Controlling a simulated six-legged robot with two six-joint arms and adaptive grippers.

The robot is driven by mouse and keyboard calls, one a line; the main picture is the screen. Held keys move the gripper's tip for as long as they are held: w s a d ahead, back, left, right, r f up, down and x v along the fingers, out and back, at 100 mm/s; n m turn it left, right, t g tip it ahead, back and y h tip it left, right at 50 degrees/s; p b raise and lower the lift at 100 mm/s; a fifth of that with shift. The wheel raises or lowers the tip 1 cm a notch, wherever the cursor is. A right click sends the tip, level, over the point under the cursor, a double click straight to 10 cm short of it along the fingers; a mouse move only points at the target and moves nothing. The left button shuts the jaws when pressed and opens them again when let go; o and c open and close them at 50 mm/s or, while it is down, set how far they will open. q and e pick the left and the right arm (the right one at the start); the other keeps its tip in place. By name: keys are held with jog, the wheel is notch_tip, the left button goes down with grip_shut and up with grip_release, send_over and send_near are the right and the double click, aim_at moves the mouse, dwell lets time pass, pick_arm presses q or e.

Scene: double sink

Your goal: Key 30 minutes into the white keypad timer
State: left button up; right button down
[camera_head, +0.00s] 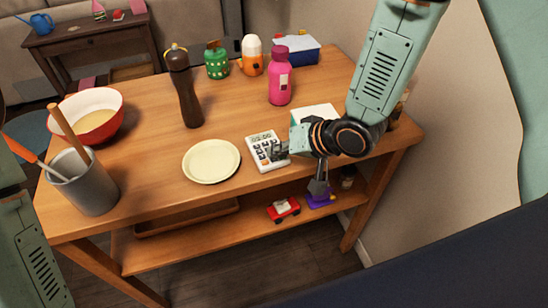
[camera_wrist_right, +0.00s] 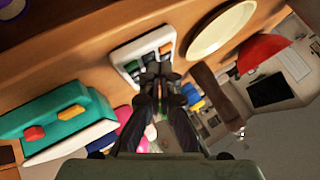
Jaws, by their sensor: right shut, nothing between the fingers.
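I cannot tell whether the tips touch a key. The timer's display is too small to read. My left gripper is not in view; only part of my left arm shows at the left edge.
A cream plate (camera_head: 211,161) lies left of the timer. A brown pepper mill (camera_head: 184,90), a pink bottle (camera_head: 280,82), a red bowl (camera_head: 92,118) and a grey utensil cup (camera_head: 84,184) stand on the wooden table (camera_head: 150,170). A teal-and-white object (camera_wrist_right: 65,112) is close to the gripper.

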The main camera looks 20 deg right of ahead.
aim_at(277, 162)
jog(key=shift+f, duration=0.3)
jog(key=shift+r, duration=0.1)
dwell(0.3)
jog(key=shift+r+p, duration=0.65)
jog(key=shift+p, duration=0.15)
jog(key=shift+w+r, duration=0.1)
notch_tip(277, 162, up, 5)
jog(key=p, duration=0.5)
